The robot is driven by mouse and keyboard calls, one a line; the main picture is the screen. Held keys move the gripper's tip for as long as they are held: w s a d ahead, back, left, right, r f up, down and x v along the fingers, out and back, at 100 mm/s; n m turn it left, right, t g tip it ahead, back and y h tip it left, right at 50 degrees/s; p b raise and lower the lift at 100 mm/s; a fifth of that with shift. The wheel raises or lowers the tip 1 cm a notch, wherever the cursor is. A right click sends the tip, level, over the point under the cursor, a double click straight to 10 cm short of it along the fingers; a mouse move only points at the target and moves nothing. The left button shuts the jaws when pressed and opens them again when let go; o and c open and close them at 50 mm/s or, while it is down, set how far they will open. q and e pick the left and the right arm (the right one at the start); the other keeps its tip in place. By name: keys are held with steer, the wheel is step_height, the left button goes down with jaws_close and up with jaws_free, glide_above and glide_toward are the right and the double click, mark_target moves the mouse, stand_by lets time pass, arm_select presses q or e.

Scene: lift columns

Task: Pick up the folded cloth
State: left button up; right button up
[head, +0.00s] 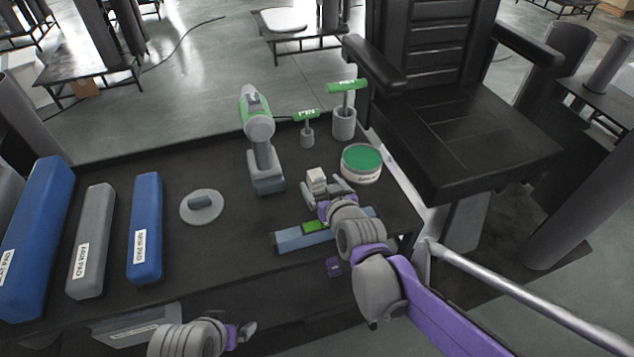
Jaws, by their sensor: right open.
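A small pale block with stacked layers, which looks like the folded cloth (316,178), is on the dark table near its right part. My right gripper (325,188) is right at it, its grey fingers open around or just beside the cloth. The gripper hides the cloth's lower part, and I cannot tell whether the fingers touch it. My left gripper (243,334) is low at the table's front edge, away from the cloth, and its jaw opening is unclear.
A blue-and-green bar (290,238) lies under my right wrist. A green-lidded tub (361,164), a drill (260,140) and green-handled tools (345,110) stand behind. Blue pads (146,225) and a grey disc (201,207) lie left. A black chair (450,130) borders the right side.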

mark_target(320, 183)
steer(key=shift+w+a+f, duration=0.15)
steer(key=shift+w+f, duration=0.1)
steer(key=shift+w, duration=0.3)
jaws_close()
steer(key=shift+r, duration=0.1)
step_height(320, 183, up, 10)
steer(key=p, duration=0.2)
steer(key=shift+p, duration=0.35)
